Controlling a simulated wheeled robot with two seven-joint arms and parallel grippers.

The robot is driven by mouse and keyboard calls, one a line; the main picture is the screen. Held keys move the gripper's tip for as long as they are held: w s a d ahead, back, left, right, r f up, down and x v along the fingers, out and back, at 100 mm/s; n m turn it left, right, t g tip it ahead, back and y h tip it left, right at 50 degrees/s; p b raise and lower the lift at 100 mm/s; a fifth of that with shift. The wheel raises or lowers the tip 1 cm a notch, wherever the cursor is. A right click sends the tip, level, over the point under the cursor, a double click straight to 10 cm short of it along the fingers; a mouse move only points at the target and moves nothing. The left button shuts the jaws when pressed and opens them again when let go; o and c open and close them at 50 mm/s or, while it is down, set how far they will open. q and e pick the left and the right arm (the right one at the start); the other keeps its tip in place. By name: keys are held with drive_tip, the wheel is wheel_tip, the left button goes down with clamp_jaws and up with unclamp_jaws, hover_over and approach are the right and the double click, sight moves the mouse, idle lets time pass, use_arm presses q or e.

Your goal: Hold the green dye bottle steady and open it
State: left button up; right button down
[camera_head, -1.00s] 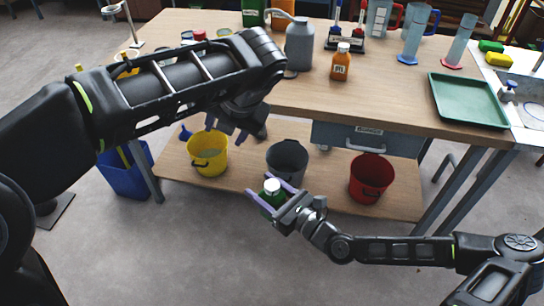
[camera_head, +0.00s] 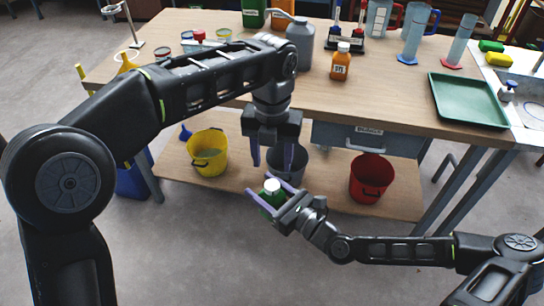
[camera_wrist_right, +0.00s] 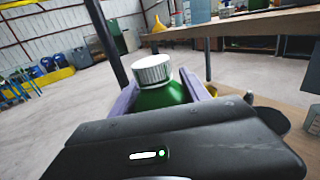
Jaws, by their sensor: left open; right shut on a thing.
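The green dye bottle (camera_head: 270,199) with a white ribbed cap (camera_head: 271,185) is upright between the fingers of my right gripper (camera_head: 272,197), in front of the bench's lower shelf. In the right wrist view, the bottle (camera_wrist_right: 160,97) sits between the purple fingers, and its white cap (camera_wrist_right: 152,70) is on. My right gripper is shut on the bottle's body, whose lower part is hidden. My left gripper (camera_head: 271,160) points down with its fingers apart and empty, just above the cap in the picture.
The wooden bench (camera_head: 210,95) carries an orange bottle (camera_head: 341,62), a grey bottle (camera_head: 300,42) and a green tray (camera_head: 468,100). A yellow bucket (camera_head: 207,152), a grey bucket (camera_head: 292,165) and a red bucket (camera_head: 371,178) stand on the lower shelf behind my grippers.

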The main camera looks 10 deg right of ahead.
sight(272, 184)
use_arm(q)
drive_tip(key=shift+f, duration=3.95)
clamp_jaws()
